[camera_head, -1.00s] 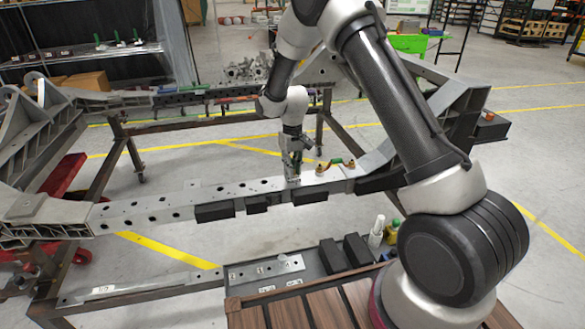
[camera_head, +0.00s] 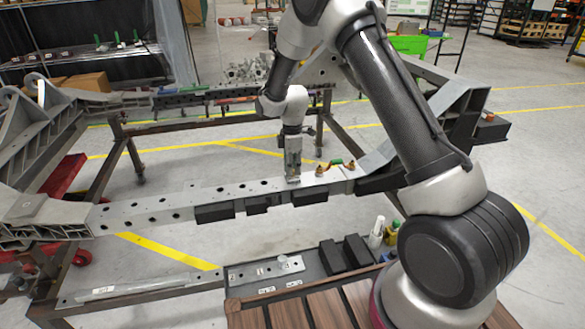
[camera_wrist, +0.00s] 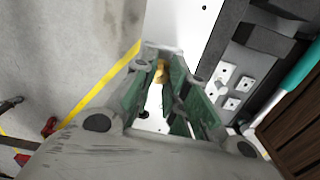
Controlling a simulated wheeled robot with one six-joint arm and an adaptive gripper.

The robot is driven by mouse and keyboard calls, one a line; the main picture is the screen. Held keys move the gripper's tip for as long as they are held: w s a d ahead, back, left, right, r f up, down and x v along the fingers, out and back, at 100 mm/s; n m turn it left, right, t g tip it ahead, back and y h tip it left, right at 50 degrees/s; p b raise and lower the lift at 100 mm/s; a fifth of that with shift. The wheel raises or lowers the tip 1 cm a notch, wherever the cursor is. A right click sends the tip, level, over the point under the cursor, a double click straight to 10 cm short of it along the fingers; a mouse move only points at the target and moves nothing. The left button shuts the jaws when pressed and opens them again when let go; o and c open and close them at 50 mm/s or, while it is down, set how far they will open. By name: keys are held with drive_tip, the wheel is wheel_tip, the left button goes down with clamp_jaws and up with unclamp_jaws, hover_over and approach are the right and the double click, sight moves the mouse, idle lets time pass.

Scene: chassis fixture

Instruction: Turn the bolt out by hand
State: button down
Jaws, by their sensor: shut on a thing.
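My gripper (camera_head: 293,178) points straight down onto the top of the pale chassis rail (camera_head: 235,190), right of its middle. In the wrist view, the fingertips (camera_wrist: 168,76) are closed around a small brass-coloured bolt (camera_wrist: 161,72). The green-padded fingers hide part of the bolt. In the head view the bolt is hidden by the gripper. I cannot tell from these views how far it stands out of the rail.
Brass fittings with a green handle (camera_head: 336,163) stand on the rail just right of my gripper. Below the rail, a bench tray (camera_head: 232,290) holds a plate (camera_head: 265,270), black blocks (camera_head: 357,250) and a white bottle (camera_head: 377,232).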

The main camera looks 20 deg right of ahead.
drive_tip(key=c, duration=1.3)
unclamp_jaws()
drive_tip(key=shift+c, duration=0.2)
drive_tip(key=shift+r, duration=0.1)
drive_tip(key=shift+r, duration=1.1)
